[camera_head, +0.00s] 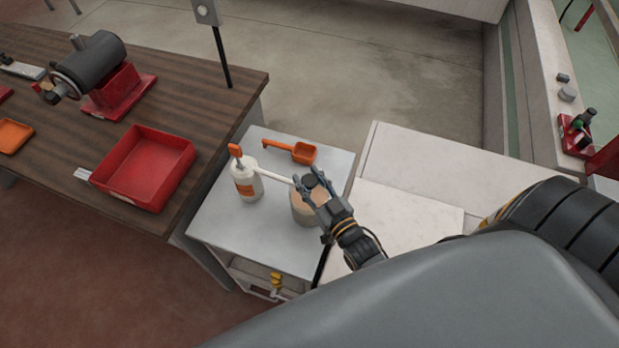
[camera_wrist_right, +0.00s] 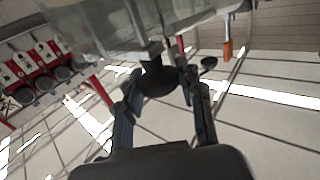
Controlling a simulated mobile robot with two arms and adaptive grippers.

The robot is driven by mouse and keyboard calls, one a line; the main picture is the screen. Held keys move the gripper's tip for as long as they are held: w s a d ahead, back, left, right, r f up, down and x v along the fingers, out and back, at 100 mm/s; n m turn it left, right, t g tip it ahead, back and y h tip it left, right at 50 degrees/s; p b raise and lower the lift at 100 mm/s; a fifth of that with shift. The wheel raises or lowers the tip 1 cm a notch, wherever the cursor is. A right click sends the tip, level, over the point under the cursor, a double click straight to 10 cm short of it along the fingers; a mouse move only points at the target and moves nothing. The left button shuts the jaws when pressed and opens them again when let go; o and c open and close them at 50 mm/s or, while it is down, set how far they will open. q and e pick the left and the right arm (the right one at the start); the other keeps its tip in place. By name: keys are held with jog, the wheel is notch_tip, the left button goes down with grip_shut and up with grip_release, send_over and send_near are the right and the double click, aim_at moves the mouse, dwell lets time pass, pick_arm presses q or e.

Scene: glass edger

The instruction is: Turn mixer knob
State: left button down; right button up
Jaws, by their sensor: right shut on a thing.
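The mixer looks like a beige cylinder (camera_head: 304,208) on a small grey table (camera_head: 240,232). A dark round knob (camera_head: 311,181) sits at its top. My right gripper (camera_head: 317,190) reaches over the cylinder from the lower right, with its fingers on either side of the knob. In the right wrist view the dark round knob (camera_wrist_right: 157,81) is between the two fingers of my right gripper (camera_wrist_right: 163,88), which is shut on it. The fingers partly hide the cylinder. My left gripper is not in view.
An orange scoop (camera_head: 302,153) lies behind. A red tray (camera_head: 146,168) sits on the wooden workbench (camera_head: 200,80) at left. A pale surface (camera_head: 400,212) adjoins on the right.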

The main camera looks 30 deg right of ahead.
jog(key=shift+m+h, duration=0.6)
jog(key=shift+h, duration=0.4)
jog(key=o, duration=1.2)
jog(key=shift+s, duration=0.15)
jog(key=s, duration=1.1)
jog(key=shift+s+a, duration=0.3)
jog(key=shift+a, duration=0.05)
